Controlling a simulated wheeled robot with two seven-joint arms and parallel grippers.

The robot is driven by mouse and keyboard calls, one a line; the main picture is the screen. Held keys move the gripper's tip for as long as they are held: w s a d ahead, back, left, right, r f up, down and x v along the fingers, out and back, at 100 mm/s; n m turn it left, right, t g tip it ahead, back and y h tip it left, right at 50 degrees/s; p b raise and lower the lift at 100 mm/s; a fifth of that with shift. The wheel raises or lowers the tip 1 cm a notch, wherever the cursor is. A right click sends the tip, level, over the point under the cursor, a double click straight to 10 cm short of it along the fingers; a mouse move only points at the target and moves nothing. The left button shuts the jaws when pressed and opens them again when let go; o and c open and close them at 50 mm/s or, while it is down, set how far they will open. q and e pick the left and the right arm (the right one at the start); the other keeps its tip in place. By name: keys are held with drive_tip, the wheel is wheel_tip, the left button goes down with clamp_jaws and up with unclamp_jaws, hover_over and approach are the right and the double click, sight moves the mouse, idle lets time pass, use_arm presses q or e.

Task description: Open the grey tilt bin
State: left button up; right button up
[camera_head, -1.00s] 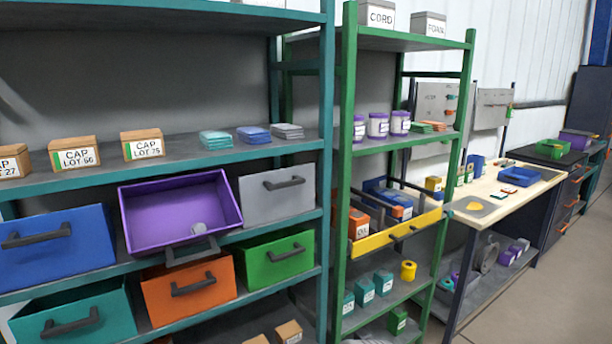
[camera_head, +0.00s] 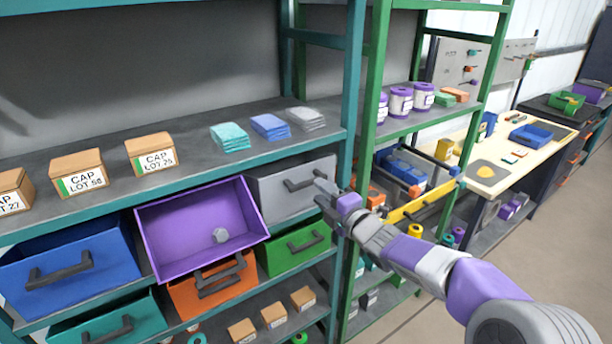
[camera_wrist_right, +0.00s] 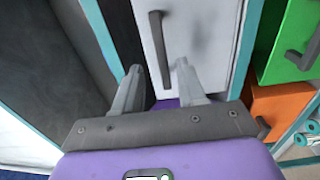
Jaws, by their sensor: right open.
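The grey tilt bin (camera_head: 268,200) sits shut in the upper bin row, at the right end of the teal shelf rack. Its dark bar handle (camera_head: 304,182) is on its front face. My right gripper (camera_head: 322,191) is open, just in front of the right part of that face, by the handle. In the right wrist view the grey front (camera_wrist_right: 208,38) is straight ahead, and the handle (camera_wrist_right: 158,45) appears between the two open fingers (camera_wrist_right: 157,82). I cannot tell how deep the handle is between them. My left gripper is out of view.
The purple bin (camera_head: 180,235) to the left is tilted open with a small grey piece inside. A green bin (camera_head: 291,251) and an orange bin (camera_head: 210,287) are below. A teal rack post (camera_head: 347,120) and a green rack post (camera_head: 372,90) stand close to the right.

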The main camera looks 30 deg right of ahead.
sight(310, 185)
drive_tip(key=w, duration=0.6)
drive_tip(key=shift+w+a+f, duration=0.1)
drive_tip(key=shift+a, duration=0.2)
clamp_jaws()
